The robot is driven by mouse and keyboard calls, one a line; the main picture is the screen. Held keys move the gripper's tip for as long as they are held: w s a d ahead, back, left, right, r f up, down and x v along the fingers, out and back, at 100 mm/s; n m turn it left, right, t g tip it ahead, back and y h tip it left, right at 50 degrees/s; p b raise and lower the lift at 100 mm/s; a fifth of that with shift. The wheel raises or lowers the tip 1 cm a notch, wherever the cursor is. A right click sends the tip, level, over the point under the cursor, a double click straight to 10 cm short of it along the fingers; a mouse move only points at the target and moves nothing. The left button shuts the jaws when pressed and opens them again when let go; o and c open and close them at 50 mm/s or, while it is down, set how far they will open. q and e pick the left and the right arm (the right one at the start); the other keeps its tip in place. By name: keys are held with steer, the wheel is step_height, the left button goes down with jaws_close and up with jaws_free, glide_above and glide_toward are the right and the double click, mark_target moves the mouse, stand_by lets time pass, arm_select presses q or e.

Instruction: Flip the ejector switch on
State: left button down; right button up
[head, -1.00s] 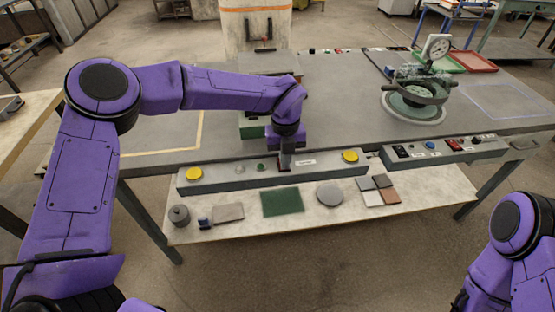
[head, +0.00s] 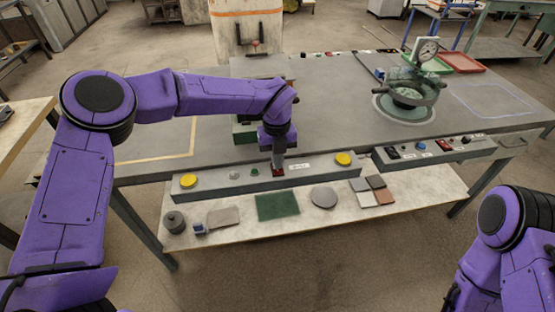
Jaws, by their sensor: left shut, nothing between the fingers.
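A long grey control bar (head: 215,186) runs along the front edge of the table. A small red switch (head: 278,171) sits on it, left of a white label (head: 299,166) too small to read; I take it for the ejector switch. My left gripper (head: 278,163) is shut and empty, pointing down with its tips at the switch. They partly hide it, so I cannot tell its position or whether they touch. My right arm shows at the lower right, with its gripper out of view.
Yellow buttons (head: 343,159) sit near both ends of the bar, and a green button (head: 254,171) is left of the switch. A second switch box (head: 470,150) is at the right. A gauge (head: 427,48) stands behind a round pot (head: 408,96). A lower shelf (head: 330,217) holds sample pieces.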

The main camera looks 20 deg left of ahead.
arm_select(q)
steer(key=r+p, duration=0.1)
steer(key=r, duration=0.1)
steer(key=r+p, duration=0.1)
steer(key=shift+w+a+r+p, duration=0.15)
steer(key=shift+w+r+p, duration=0.1)
steer(key=shift+r+p, duration=0.1)
step_height(320, 180, up, 10)
steer(key=w+b, duration=0.1)
steer(key=shift+a, duration=0.25)
steer(key=shift+g, duration=0.3)
steer(key=f, duration=0.4)
steer(key=s+d+f, duration=0.1)
steer(key=f, duration=0.4)
steer(key=s+f, duration=0.1)
steer(key=f, duration=0.3)
steer(key=shift+s+d+f+b, duration=0.15)
steer(key=shift+s+f+b, duration=0.15)
steer(key=shift+f, duration=0.1)
